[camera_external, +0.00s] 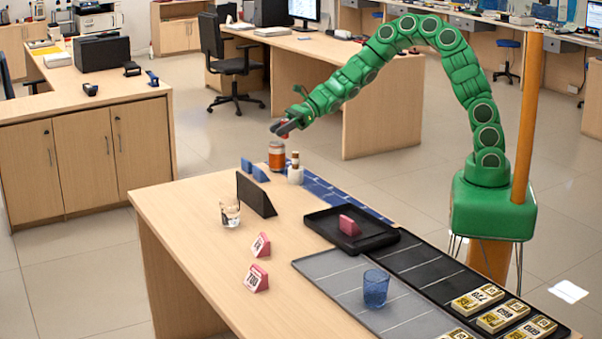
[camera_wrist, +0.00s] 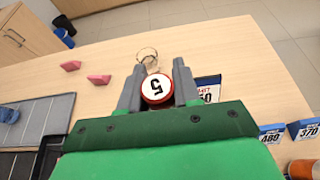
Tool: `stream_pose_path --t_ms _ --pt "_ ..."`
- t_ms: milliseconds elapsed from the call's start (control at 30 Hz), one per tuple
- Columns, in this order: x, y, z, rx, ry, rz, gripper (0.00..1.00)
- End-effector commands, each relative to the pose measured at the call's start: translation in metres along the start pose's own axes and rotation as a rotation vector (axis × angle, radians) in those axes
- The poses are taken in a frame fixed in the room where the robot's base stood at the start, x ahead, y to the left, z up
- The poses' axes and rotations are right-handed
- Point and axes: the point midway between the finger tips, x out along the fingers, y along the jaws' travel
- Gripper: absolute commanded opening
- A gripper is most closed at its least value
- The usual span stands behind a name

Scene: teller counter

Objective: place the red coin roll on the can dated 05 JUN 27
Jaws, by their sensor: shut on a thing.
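My gripper (camera_external: 283,128) is shut on the red coin roll. In the wrist view the roll (camera_wrist: 157,88) shows a white end marked 5 and a red rim, between the two grey fingers (camera_wrist: 156,72). In the external view only a little red shows at the fingers. An orange can (camera_external: 277,155) with a pale top stands at the far end of the counter. My gripper appears above it in the external view. In the wrist view part of an orange can (camera_wrist: 303,169) shows at the bottom right corner, away from the roll. No date is readable on it.
A white bottle (camera_external: 296,171) stands right of the can, and small blue signs (camera_external: 260,174) stand in front. A dark upright sign (camera_external: 256,195), a clear glass (camera_external: 230,212) and pink signs (camera_external: 256,278) stand nearer. A black tray (camera_external: 318,226) and blue glass (camera_external: 376,289) are to the right.

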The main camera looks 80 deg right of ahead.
Motion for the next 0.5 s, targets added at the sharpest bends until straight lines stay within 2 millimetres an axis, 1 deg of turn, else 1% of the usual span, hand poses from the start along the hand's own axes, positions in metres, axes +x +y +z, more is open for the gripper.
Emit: stream_pose_path --t_ms 33,100,267,500 --pt "-0.011 -0.015 -0.003 0.005 0.000 -0.018 0.00" --pt "-0.025 -0.031 -0.008 0.013 0.000 -0.036 0.00" --pt "-0.060 -0.068 -0.019 0.033 -0.002 -0.082 0.00" --pt "-0.120 -0.121 -0.040 0.064 -0.004 -0.158 0.00"
